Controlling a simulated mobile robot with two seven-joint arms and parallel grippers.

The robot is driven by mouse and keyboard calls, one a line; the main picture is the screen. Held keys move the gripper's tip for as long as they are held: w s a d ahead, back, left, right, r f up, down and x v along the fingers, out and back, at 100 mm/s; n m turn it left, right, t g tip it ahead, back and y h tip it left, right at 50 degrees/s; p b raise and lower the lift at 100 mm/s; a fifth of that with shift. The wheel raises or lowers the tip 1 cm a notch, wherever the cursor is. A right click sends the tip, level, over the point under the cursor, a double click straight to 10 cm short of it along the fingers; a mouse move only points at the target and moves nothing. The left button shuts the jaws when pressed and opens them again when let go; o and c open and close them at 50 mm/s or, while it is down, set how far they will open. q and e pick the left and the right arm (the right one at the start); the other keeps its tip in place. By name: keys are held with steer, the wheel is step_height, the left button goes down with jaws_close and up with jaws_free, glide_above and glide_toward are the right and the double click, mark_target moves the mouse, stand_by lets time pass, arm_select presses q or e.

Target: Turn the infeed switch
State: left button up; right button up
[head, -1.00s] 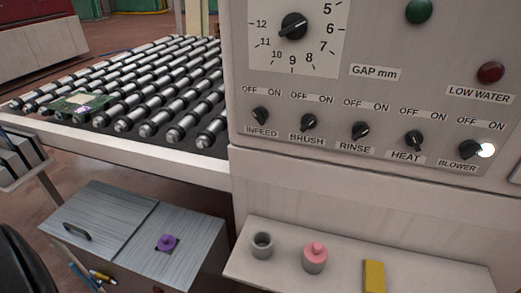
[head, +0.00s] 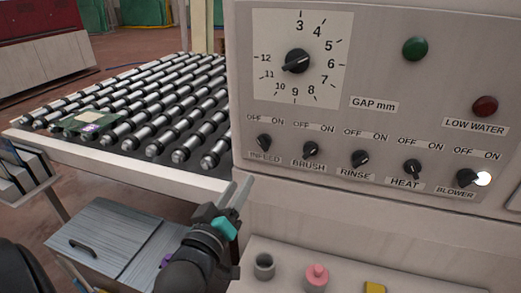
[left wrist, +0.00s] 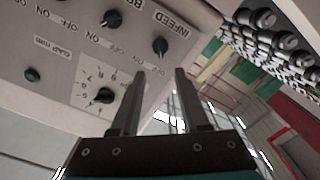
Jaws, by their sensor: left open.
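The infeed switch (head: 264,142) is a small black knob at the left end of the lower switch row, with OFF and ON printed above it. Its exact pointer angle is too small to tell. It also shows in the left wrist view (left wrist: 160,46), ahead of the fingers. My left gripper (head: 236,188) is open and empty, below and a little left of the switch, apart from it. Its two fingers (left wrist: 159,76) point up toward the panel. My right gripper is not in view.
The brush switch (head: 311,149) is beside the infeed one, with rinse, heat and blower switches further right. The gap dial (head: 297,61) is above. A roller conveyor (head: 150,100) lies left of the panel. A ledge with a pink knob (head: 316,275) juts out below.

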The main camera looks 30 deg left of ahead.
mark_target(263, 147)
arm_select(q)
steer(key=x, duration=1.4)
steer(key=shift+w, duration=0.35)
jaws_close()
